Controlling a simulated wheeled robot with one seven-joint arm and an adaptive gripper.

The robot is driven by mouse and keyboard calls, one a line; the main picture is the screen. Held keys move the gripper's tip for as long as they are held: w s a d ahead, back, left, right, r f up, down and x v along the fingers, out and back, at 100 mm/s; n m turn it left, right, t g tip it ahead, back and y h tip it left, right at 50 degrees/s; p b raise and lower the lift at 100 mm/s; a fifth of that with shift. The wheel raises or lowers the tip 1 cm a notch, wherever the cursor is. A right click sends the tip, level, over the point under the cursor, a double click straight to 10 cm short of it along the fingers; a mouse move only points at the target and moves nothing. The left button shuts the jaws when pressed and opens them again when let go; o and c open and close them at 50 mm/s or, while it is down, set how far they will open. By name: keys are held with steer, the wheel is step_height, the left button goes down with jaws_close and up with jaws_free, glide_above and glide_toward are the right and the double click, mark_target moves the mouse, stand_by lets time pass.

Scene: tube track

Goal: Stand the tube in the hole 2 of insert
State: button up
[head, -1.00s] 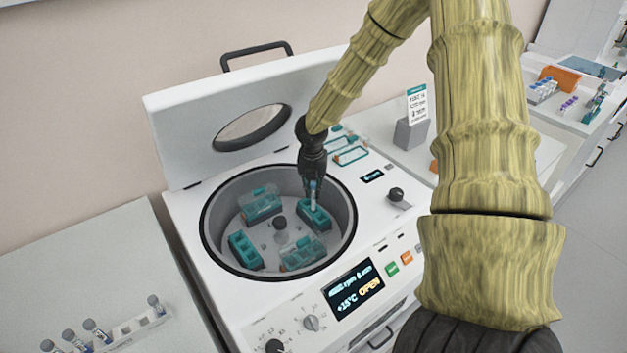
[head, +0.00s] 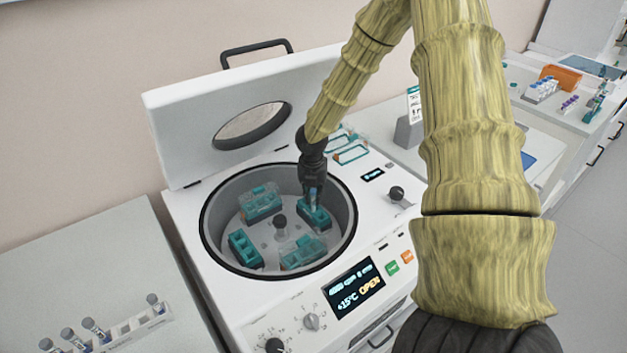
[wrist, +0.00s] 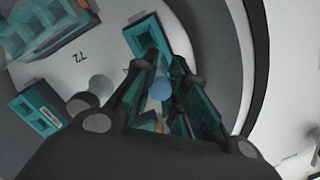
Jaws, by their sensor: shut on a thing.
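My gripper (head: 314,185) reaches down into the open centrifuge bowl. It is shut on a tube, whose blue top (wrist: 160,88) shows between the fingers in the wrist view. The tube is over or in the teal insert (head: 314,216) on the right side of the bowl. In the wrist view that insert (wrist: 143,34) shows beyond the fingertips, partly hidden by them. The tube's lower end is hidden, so I cannot tell how deep it is or which hole it is at.
Several other teal inserts sit around the bowl, one at the left (head: 244,250). A central knob (head: 280,222) stands between them. The bowl wall (head: 347,205) is close to my gripper. The raised lid (head: 180,130) is behind. A tube rack (head: 120,335) stands at the lower left.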

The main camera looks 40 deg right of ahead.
steer(key=shift+f, duration=0.4)
steer(key=o, duration=0.8)
steer(key=shift+o, duration=0.2)
steer(key=shift+r, duration=0.1)
step_height(320, 180, up, 12)
steer(key=s+a, duration=0.1)
stand_by(0.7)
